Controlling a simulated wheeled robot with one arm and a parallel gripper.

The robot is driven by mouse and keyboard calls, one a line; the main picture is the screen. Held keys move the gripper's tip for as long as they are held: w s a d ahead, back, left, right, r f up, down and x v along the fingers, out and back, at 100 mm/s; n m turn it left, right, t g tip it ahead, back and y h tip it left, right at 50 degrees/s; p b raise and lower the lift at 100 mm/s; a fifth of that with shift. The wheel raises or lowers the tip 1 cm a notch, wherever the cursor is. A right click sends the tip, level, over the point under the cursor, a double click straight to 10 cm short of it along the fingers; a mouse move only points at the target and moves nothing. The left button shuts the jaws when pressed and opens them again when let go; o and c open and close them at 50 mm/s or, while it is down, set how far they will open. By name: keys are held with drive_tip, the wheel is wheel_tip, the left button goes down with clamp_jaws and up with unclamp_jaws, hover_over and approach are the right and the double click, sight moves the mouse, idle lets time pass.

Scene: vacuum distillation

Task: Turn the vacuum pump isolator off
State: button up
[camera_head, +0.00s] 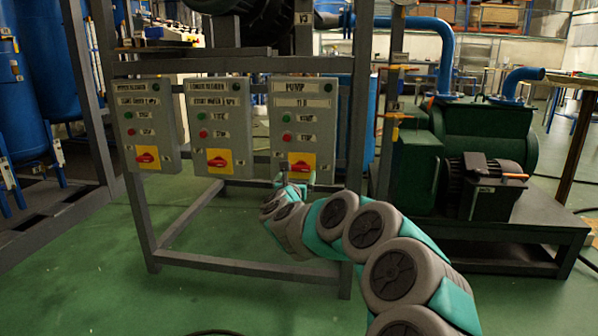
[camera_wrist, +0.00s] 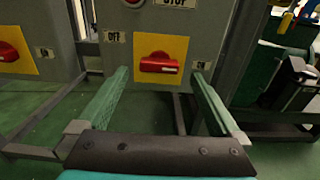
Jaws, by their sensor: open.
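The pump isolator is a red handle (camera_head: 301,166) on a yellow plate (camera_head: 309,157), low on the grey box labelled PUMP (camera_head: 301,92). In the wrist view the red handle (camera_wrist: 160,63) lies about level on its yellow plate (camera_wrist: 160,42). An OFF label (camera_wrist: 112,38) is at its upper left and an ON label (camera_wrist: 202,67) at its right. My gripper (camera_wrist: 160,76) is open and empty, its two fingers pointing at the box, one on each side of the handle and apart from it. In the head view my gripper (camera_head: 294,184) is just below the plate.
Two similar boxes, the middle one (camera_head: 218,128) and the left one (camera_head: 147,123), hang beside it with their own red handles. A grey steel frame (camera_head: 250,268) carries them. A green pump (camera_head: 480,135) with a dark motor stands at the right. Green floor is clear in front.

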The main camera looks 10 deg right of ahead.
sight(300, 169)
drive_tip(key=shift+x, duration=2.65)
drive_tip(key=c, duration=1.2)
drive_tip(key=shift+c, duration=0.2)
